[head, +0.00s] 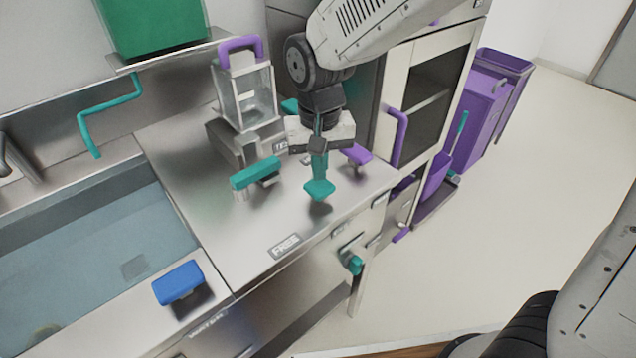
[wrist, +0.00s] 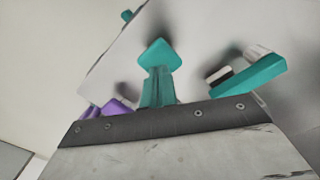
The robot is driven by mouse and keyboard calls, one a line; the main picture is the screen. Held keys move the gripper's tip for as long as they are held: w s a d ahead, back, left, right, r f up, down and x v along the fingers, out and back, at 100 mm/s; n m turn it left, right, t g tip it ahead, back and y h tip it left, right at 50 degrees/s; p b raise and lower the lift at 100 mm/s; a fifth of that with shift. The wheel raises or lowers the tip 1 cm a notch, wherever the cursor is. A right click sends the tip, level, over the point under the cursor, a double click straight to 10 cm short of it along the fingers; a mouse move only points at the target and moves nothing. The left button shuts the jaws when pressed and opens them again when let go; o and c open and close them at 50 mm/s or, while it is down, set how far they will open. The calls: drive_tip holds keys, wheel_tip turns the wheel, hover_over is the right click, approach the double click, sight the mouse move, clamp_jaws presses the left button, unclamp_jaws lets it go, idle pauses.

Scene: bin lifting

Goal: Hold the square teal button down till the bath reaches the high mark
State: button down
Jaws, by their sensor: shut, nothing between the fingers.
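The square teal button (head: 320,190) is on the steel counter, directly below my gripper (head: 318,177). My gripper is shut, its narrow fingers pointing down with their tips at the button's top. In the wrist view the button (wrist: 158,52) lies at the ends of the shut fingers (wrist: 159,72). I cannot tell for sure whether the tips touch it or how far it is pressed. The bath (head: 90,255) at the left holds grey-blue water, its surface below the rim. I cannot make out a high mark.
A teal bar handle (head: 255,173) stands left of the button, a purple one (head: 357,155) behind it to the right. A blue paddle (head: 178,283) sits by the bath's front right. A teal spout (head: 105,105) is behind the bath. A clear container (head: 246,97) stands behind. Floor at right is open.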

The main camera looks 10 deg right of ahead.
sight(319, 188)
drive_tip(key=shift+f, duration=0.1)
drive_tip(key=shift+f, duration=1.3)
idle(6.6)
